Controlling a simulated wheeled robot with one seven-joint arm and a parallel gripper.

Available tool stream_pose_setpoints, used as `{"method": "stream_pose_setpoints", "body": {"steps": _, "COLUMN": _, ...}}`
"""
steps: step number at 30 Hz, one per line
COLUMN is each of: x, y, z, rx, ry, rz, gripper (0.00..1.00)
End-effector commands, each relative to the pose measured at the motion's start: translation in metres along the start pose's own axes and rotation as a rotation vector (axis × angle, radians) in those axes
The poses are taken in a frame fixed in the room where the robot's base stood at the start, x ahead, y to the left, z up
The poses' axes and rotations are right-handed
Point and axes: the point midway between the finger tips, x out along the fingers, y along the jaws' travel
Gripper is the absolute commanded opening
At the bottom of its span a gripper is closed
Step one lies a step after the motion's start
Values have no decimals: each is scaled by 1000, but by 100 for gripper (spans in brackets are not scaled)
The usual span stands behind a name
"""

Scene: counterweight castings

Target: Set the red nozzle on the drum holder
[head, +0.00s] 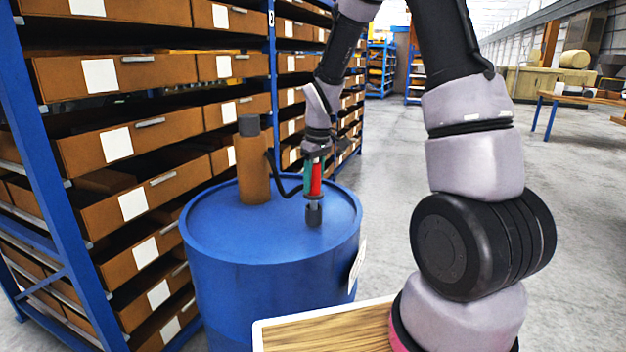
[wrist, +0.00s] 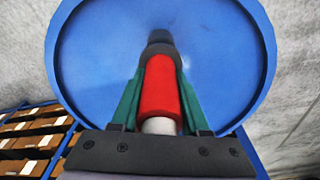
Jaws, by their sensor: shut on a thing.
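The red nozzle (head: 316,179) is held upright between the green fingers of my gripper (head: 314,185), above the top of the blue drum (head: 225,238). In the wrist view, the red nozzle (wrist: 160,88) lies between the two green fingers (wrist: 160,100), with a pale part near the palm and a dark end over the drum top (wrist: 220,55). In the head view, a dark grey piece (head: 313,215) is directly below the nozzle at the drum top. I cannot tell whether it is the nozzle's end or a holder, or whether it touches the drum.
A brown cylinder (head: 252,170) with a dark cap stands on the drum, left of my gripper. A black hose (head: 278,184) curves between it and the nozzle. Shelves with brown bins (head: 105,146) stand close on the left. A wooden surface (head: 325,330) is in front. Open floor lies right.

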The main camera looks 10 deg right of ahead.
Motion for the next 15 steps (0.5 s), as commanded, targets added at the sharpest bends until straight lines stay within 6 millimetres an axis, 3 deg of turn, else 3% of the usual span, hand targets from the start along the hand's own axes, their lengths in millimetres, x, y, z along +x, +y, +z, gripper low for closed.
{"method": "stream_pose_setpoints", "body": {"steps": 15, "x": 12, "y": 0, "z": 1, "rx": 0, "ry": 1, "rz": 0, "gripper": 0}}
